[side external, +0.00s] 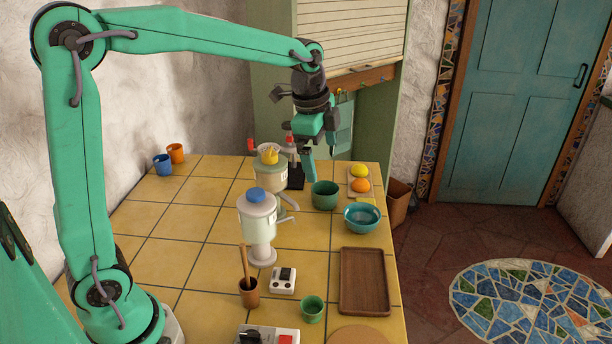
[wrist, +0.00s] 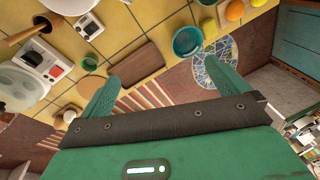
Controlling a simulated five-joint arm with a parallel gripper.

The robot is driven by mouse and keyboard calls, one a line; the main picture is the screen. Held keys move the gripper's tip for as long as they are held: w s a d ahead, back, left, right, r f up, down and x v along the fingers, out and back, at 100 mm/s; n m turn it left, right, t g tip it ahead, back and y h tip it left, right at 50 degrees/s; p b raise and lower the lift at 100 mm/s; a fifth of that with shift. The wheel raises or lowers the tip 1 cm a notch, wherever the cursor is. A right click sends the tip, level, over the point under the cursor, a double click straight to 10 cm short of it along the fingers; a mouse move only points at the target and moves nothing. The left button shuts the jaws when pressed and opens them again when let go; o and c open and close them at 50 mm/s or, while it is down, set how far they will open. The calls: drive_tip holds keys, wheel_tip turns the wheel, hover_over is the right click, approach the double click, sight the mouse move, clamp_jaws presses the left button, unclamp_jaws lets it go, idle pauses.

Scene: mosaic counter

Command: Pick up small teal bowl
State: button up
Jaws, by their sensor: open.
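The small teal bowl (side external: 362,219) stands upright on the yellow tiled counter, near its right edge. Its inside looks empty. It also shows in the wrist view (wrist: 187,41), above the space between my fingers and toward the right one. My gripper (side external: 309,168) is above the back of the counter, fingers pointing down, to the left of the bowl and apart from it. In the wrist view my gripper (wrist: 167,75) has its two fingers spread wide with nothing between them.
A green pot (side external: 325,197) stands beside the bowl, below my gripper. A board with yellow and orange fruit (side external: 361,185) is behind it. White dispensers (side external: 257,225) stand to the left. A brown wooden tray (side external: 364,281) lies in front of the bowl. The left counter is mostly clear.

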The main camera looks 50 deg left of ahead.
drive_tip(key=w+f+m+g, duration=0.1)
drive_tip(key=w+f+m, duration=0.45)
drive_tip(key=w, duration=0.25)
drive_tip(key=m+g, duration=0.1)
drive_tip(key=m, duration=0.3)
approach(362, 215)
drive_tip(key=s+d, duration=0.2)
drive_tip(key=shift+s+f, duration=0.2)
drive_tip(key=shift+f, duration=0.9)
drive_tip(key=shift+d+f, duration=0.1)
drive_tip(key=shift+f, duration=2.5)
drive_tip(key=c, duration=0.9)
